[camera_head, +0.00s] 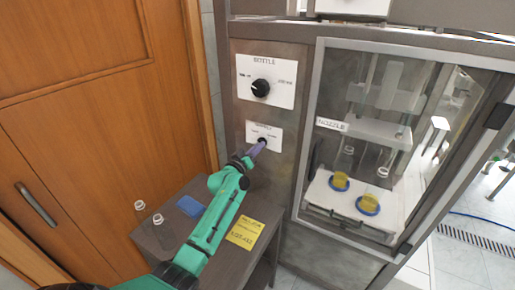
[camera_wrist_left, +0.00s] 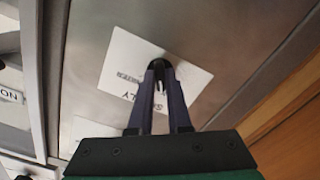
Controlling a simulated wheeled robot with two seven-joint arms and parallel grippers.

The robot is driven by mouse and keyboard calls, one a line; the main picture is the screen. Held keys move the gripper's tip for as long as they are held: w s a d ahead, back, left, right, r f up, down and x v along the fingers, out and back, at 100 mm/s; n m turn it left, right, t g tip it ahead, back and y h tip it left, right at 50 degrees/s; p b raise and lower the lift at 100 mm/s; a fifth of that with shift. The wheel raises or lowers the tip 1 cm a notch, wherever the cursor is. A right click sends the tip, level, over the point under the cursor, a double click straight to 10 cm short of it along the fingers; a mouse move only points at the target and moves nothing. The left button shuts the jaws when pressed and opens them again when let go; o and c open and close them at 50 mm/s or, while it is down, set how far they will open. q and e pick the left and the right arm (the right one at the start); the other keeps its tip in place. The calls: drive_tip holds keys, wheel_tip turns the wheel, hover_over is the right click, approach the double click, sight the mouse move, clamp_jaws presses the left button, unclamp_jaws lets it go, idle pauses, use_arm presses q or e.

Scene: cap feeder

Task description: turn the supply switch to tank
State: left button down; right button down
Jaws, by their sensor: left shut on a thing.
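The supply switch is a small black knob on a white label plate (camera_head: 253,132) on the grey machine front, below the bottle dial. My left gripper (camera_head: 262,143) reaches up to it, and its fingers are shut on the knob. In the left wrist view the two purple-grey fingers (camera_wrist_left: 161,76) close on the black knob (camera_wrist_left: 157,64) in front of the white plate (camera_wrist_left: 190,73). The plate's lettering is partly covered by the fingers. The knob's pointing direction cannot be told. My right gripper is not in view.
The bottle dial (camera_head: 260,88) sits above the switch. A glass-doored cabinet (camera_head: 307,150) holding yellow cups on blue rings stands right. Below, a small table (camera_head: 205,262) carries clear bottles (camera_head: 139,206), a blue item (camera_head: 189,206) and a yellow note (camera_head: 244,232). A wooden door (camera_head: 90,110) is left.

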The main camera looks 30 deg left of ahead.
use_arm(q)
drive_tip(key=shift+n, duration=1.2)
drive_tip(key=c, duration=0.9)
unclamp_jaws()
drive_tip(key=shift+o, duration=0.2)
drive_tip(key=shift+s, duration=0.1)
drive_tip(key=s+b, duration=0.1)
drive_tip(key=s, duration=1.3)
drive_tip(key=shift+s+a+b, duration=0.15)
drive_tip(key=shift+s+b, duration=0.05)
drive_tip(key=shift+b, duration=0.15)
